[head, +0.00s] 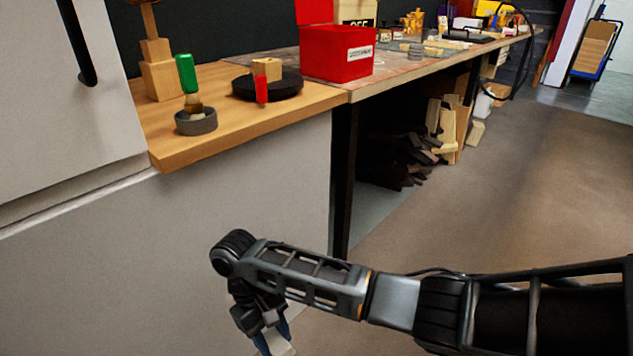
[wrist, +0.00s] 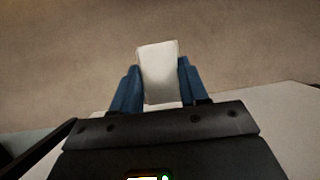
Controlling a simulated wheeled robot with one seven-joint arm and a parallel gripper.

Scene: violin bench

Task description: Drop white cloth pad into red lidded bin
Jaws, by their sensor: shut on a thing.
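My gripper (wrist: 158,90) is shut on the white cloth pad (wrist: 158,65), which sits between its two blue fingers in the wrist view. In the head view the gripper (head: 272,340) hangs low in front of the pale cabinet, below the bench top, and part of the pad (head: 280,347) shows at the bottom edge. The red bin (head: 337,54) stands on the bench, well above and beyond the gripper. Its red lid (head: 314,11) stands raised at the back, cut off by the picture's top edge. The inside of the bin is hidden.
On the near wooden top (head: 225,125) stand a grey ring-shaped dish (head: 196,122) with a green-handled tool (head: 187,74), a black round turntable (head: 268,86) with a wooden block, and stacked wooden blocks (head: 160,75). Wood scraps (head: 395,160) lie under the bench. The floor (head: 520,190) at right is clear.

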